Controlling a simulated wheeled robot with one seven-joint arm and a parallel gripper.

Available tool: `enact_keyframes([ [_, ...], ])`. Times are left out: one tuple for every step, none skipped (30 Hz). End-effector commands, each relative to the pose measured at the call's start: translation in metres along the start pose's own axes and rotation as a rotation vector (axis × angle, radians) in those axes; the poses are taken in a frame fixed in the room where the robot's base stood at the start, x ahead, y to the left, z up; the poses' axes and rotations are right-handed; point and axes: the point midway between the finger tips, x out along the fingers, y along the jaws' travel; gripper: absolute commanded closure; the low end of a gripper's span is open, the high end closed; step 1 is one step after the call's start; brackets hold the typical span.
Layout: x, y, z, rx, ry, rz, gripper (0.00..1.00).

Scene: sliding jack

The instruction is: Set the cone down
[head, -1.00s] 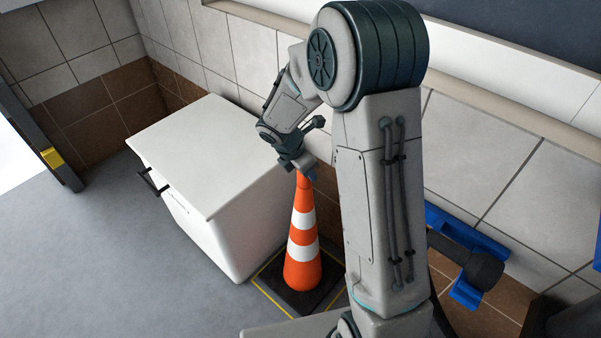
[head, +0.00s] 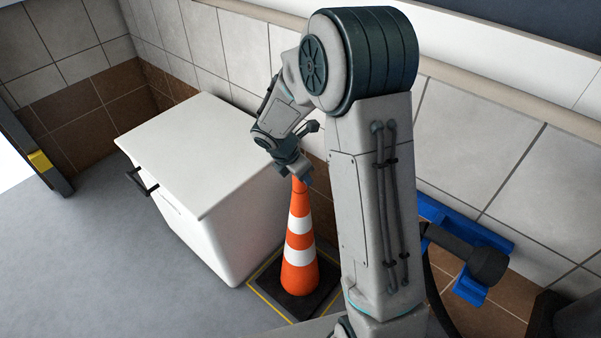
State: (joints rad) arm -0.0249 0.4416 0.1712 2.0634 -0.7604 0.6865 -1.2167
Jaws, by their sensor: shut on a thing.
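The orange cone (head: 299,234) with white bands and a dark square base (head: 300,303) stands upright to the right of the white cabinet. Its base is over or on a yellow-outlined square (head: 262,294) on the floor; I cannot tell whether it touches the floor. My gripper (head: 299,175) is at the cone's top and shut on it. The fingers are small here and the tip of the cone is hidden between them. My arm hides the area just right of the cone.
A white cabinet (head: 205,170) with a black handle (head: 142,181) stands close to the cone's left. The tiled wall (head: 460,150) runs behind. A blue rack (head: 468,290) with a dark cylindrical thing (head: 487,265) is at the right. Grey floor (head: 120,270) at the left is clear.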

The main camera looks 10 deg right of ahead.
Motion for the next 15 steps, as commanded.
enact_keyframes([
  [-0.0015, 0.0011, 0.0012, 0.001, -0.002, 0.004, 1.0],
  [-0.0008, 0.0011, 0.0009, 0.001, -0.002, 0.003, 1.0],
  [0.0003, 0.0011, 0.0004, 0.001, -0.002, 0.003, 1.0],
  [0.0012, 0.0011, 0.0, 0.001, -0.002, 0.003, 1.0],
  [0.0024, 0.0, -0.001, 0.0, 0.0, 0.0, 0.57],
  [0.002, 0.0, -0.0009, 0.0, 0.0, 0.0, 0.46],
  [0.002, 0.0, -0.0009, 0.0, 0.0, 0.0, 0.41],
  [0.002, 0.0, -0.0009, 0.0, 0.0, 0.0, 0.41],
  [0.002, 0.0, -0.0008, 0.0, 0.0, 0.0, 0.41],
  [0.002, 0.0, -0.0008, 0.0, 0.0, 0.0, 0.41],
  [0.002, 0.0, -0.0008, 0.0, 0.0, 0.0, 0.41],
  [0.002, 0.0, -0.0008, 0.0, 0.0, 0.0, 0.41],
  [0.002, 0.0, -0.0008, 0.0, 0.0, 0.0, 0.41],
  [0.002, 0.0, -0.0008, 0.0, 0.0, 0.0, 0.41],
  [0.0014, 0.0, -0.0005, 0.0, 0.0, 0.0, 0.41],
])
